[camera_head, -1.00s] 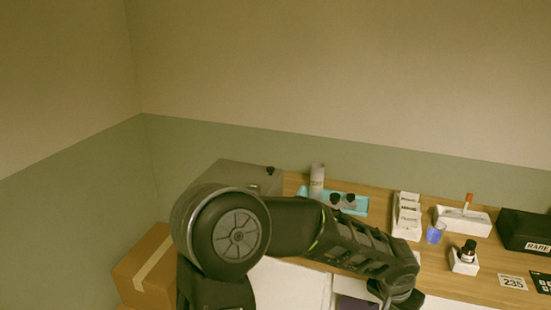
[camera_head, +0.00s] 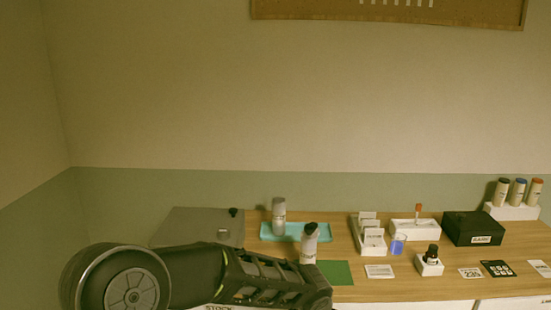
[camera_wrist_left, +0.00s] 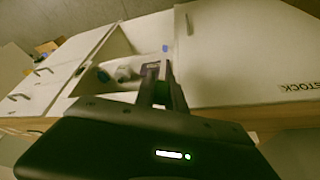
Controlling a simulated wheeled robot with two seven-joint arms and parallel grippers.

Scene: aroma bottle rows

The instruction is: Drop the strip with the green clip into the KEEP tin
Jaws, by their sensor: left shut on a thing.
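In the left wrist view my left gripper (camera_wrist_left: 157,80) is shut, with its fingers pointing away over an open drawer or cabinet. What it grips is too small and dark to make out. A small blue patch (camera_wrist_left: 165,48) shows just beyond the fingertips; I cannot tell whether it belongs to the held thing. In the head view only my left arm shows, low at the left, and its gripper is out of frame. I cannot identify a strip with a green clip or a tin marked KEEP in either view. My right gripper is not in view.
On the wooden counter (camera_head: 400,288) stand a teal tray (camera_head: 292,238), a black-capped bottle (camera_head: 309,246), a green mat (camera_head: 335,273), a white card holder (camera_head: 373,246), a blue glass (camera_head: 398,245), a dropper bottle (camera_head: 432,253) and a black box (camera_head: 473,230). A STOCK panel (camera_wrist_left: 235,60) is below.

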